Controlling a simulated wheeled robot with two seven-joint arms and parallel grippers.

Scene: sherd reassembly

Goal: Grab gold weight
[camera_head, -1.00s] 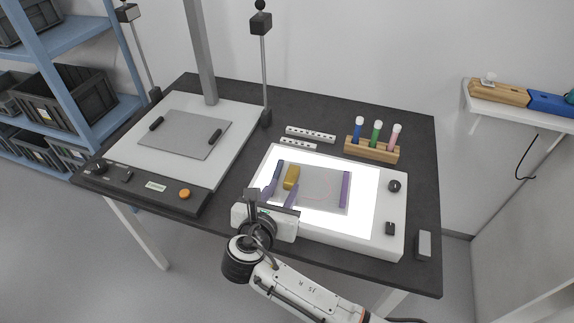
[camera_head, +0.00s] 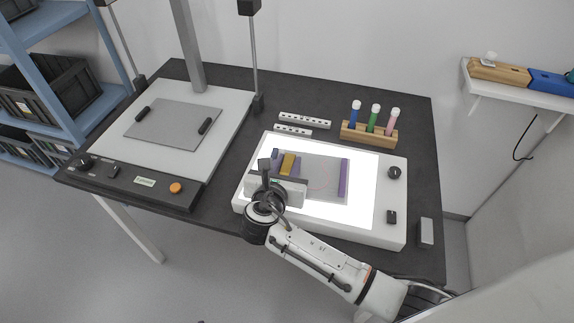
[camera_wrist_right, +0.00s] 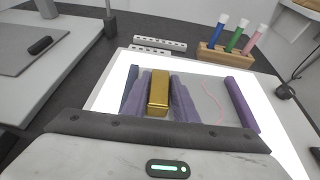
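The gold weight (camera_head: 288,165) is a small upright-looking gold bar at the left part of the grey plate on the lit panel. It also shows in the right wrist view (camera_wrist_right: 158,92). My right gripper (camera_wrist_right: 160,100) has its two lavender fingers on either side of the gold weight, very close to its sides. The fingers look open around it; whether they touch it is hard to tell. The gripper body hides the near part of the plate in the head view. My left gripper is not in view.
The grey plate (camera_head: 324,175) has a dark blue bar (camera_wrist_right: 130,88) at left, close to the fingers, and a purple bar (camera_head: 343,178) at right. The light panel (camera_head: 365,200) surrounds it. A wooden rack (camera_head: 368,135) with tubes and white perforated strips (camera_head: 305,121) stand behind.

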